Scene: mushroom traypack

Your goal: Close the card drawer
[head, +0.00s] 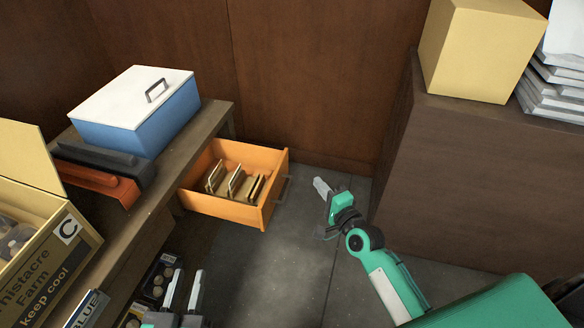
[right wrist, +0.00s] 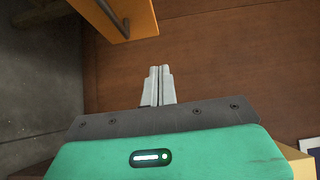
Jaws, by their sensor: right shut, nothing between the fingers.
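The orange card drawer (head: 225,207) is pulled out from under the table in the head view. Several cards (head: 233,183) stand and lean inside it. Its front, with a dark handle (head: 283,190), faces right. My right gripper (head: 320,187) is shut and empty, to the right of the drawer front and apart from it. In the right wrist view its shut fingers (right wrist: 159,83) are below the drawer front (right wrist: 128,18); a handle shows at the top left there. My left gripper (head: 184,290) is low at the bottom of the head view, its two fingers apart, away from the drawer.
A blue box with a white lid (head: 132,105) stands on the table (head: 150,200) above the drawer. A cardboard crate (head: 60,245) is at the left. A brown cabinet (head: 475,170) with a yellow box (head: 475,50) stands at the right. Floor between is clear.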

